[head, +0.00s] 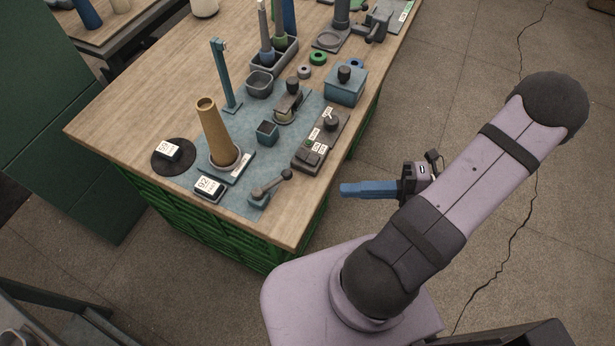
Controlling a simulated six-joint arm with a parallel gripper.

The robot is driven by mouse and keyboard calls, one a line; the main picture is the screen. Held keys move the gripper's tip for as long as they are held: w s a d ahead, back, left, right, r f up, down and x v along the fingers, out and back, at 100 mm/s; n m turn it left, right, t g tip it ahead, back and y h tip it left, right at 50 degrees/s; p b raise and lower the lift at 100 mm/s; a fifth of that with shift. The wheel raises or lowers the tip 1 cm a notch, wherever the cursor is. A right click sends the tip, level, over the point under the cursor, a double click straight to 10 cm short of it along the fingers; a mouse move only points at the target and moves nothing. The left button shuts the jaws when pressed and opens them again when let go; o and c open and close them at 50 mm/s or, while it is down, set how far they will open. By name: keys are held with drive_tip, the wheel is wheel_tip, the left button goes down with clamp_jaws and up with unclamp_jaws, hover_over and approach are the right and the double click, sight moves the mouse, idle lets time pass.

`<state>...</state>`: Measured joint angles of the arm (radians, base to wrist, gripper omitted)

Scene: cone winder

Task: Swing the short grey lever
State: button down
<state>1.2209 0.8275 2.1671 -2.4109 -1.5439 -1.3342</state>
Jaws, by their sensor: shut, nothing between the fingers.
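A short grey lever (271,186) with a dark round knob sits on a small blue-grey base (258,199) near the front corner of the wooden table. The lever points to the right and slightly back. My gripper (343,190), with blue fingers, is shut and empty. It is beyond the table's right edge in the picture, to the right of the lever and clear of it.
A control box (312,150) with labels and switches stands behind the lever. A brown cone (214,132) and black labelled blocks (210,187) are to its left. A blue box with a black knob (345,86) and a tall blue post (224,80) stand farther back.

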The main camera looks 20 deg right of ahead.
approach(273, 183)
drive_tip(key=shift+a+f+p, duration=0.35)
drive_tip(key=shift+a+p, duration=0.15)
drive_tip(key=shift+a, duration=0.15)
drive_tip(key=shift+w+a+f, duration=0.1)
drive_tip(key=shift+w+a, duration=0.05)
drive_tip(key=shift+w, duration=0.3)
drive_tip(key=shift+w+a+f, duration=0.15)
drive_tip(key=shift+w, duration=0.25)
drive_tip(key=shift+w+n+g+y, duration=0.3)
drive_tip(key=shift+w+n+g, duration=0.5)
drive_tip(key=shift+w+g, duration=0.15)
drive_tip(key=shift+w, duration=0.6)
drive_tip(key=shift+s, duration=0.1)
